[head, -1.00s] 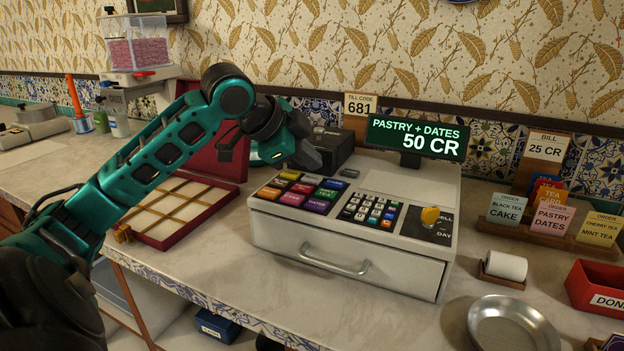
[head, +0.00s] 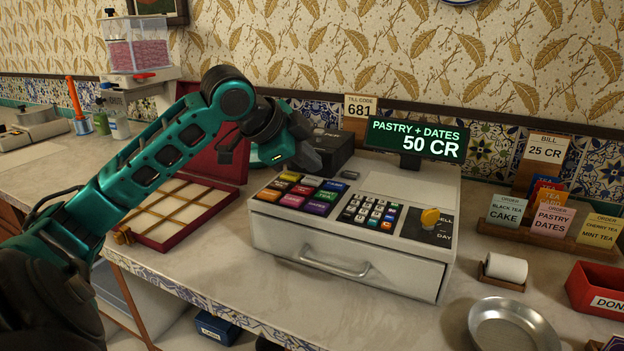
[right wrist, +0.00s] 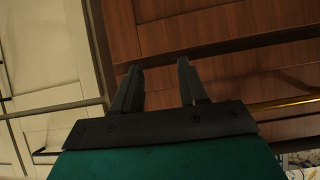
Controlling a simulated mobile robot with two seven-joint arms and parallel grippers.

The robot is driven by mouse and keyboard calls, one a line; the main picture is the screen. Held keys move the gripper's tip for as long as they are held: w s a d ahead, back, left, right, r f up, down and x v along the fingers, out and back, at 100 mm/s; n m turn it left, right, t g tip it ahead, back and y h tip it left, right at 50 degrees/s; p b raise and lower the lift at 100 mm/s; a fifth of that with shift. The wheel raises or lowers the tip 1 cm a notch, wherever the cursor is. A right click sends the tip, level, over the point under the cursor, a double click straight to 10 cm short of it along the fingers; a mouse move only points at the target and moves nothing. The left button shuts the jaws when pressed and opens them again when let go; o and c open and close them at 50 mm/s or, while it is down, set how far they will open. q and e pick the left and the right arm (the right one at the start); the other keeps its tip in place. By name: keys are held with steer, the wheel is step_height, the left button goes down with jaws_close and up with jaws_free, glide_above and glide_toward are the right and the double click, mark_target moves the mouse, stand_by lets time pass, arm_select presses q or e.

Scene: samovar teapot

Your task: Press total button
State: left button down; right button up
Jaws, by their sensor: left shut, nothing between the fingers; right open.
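The cash register (head: 350,245) stands on the counter with colored item keys (head: 305,193), a number pad (head: 370,211) and a yellow knob (head: 430,217) on its sloped top. Its screen (head: 416,139) reads "PASTRY + DATES 50 CR". I cannot read which key is the total button. My left gripper (head: 308,160) is shut and empty, above the back left of the register's keys and apart from them. My right gripper (right wrist: 158,85) is open and empty in the right wrist view, in front of brown wooden panels.
An open red box with dividers (head: 125,238) lies left of the register, and a black box (head: 328,150) stands behind it. Order cards (head: 553,222), a paper roll (head: 506,268), a metal dish (head: 513,327) and a red bin (head: 597,287) are on the right.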

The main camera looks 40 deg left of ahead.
mark_target(308, 181)
arm_select(q)
steer(key=shift+f, duration=0.1)
stand_by(0.7)
steer(key=shift+f, duration=0.35)
steer(key=shift+f+b, duration=0.35)
steer(key=shift+f, duration=0.05)
stand_by(0.6)
steer(key=shift+r, duration=0.1)
steer(key=shift+r+p, duration=0.7)
steer(key=shift+p, duration=0.25)
step_height(308, 181, up, 5)
steer(key=p, duration=0.5)
steer(key=shift+r, duration=0.1)
